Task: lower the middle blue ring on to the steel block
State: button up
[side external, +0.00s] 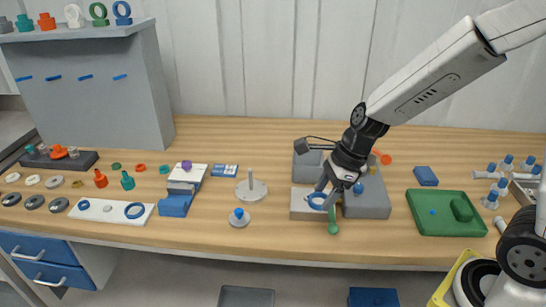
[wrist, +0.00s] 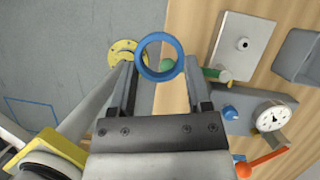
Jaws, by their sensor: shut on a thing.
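A blue ring (wrist: 161,57) is pinched between the two fingertips of my gripper (wrist: 158,72). In the side view my gripper (side external: 325,197) points down, with the blue ring (side external: 316,201) at its tips in front of the steel block (side external: 304,212). The light-topped block, with a small round fitting on top, shows in the wrist view (wrist: 230,43) to the right of the ring. The ring appears apart from the block and nearer the bench's front edge. Its exact height above the bench is unclear.
A grey block (side external: 370,203) with a dial gauge (wrist: 272,115) and an orange-tipped lever (wrist: 262,162) stands beside the steel block. A green ball-ended handle (side external: 333,220) is close to my fingers. A green tray (side external: 440,226) lies right. More rings lie on a white strip (side external: 108,211).

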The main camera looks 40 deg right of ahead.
aim_at(313, 200)
jog(key=w+d+f+m, duration=0.1)
jog(key=w+d+f, duration=0.1)
jog(key=w, duration=0.1)
jog(key=w+d+f+m, duration=0.1)
jog(key=w+d+f, duration=0.1)
jog(key=w+d, duration=0.1)
jog(key=w+d+f+m+t+h, duration=0.1)
jog(key=w+d+f+m, duration=0.1)
jog(key=w+d, duration=0.1)
jog(key=shift+w+d+f, duration=0.15)
jog(key=shift+w+d, duration=0.1)
jog(key=shift+w, duration=0.3)
jog(key=shift+w+d+f+m, duration=0.3)
jog(key=shift+w+d+f, duration=0.05)
jog(key=shift+w+d, duration=0.15)
jog(key=shift+f, duration=0.25)
jog(key=shift+s+f, duration=0.1)
jog(key=shift+f, duration=2.35)
jog(key=shift+f, duration=0.1)
jog(key=o, duration=1.2)
jog(key=shift+o, duration=0.2)
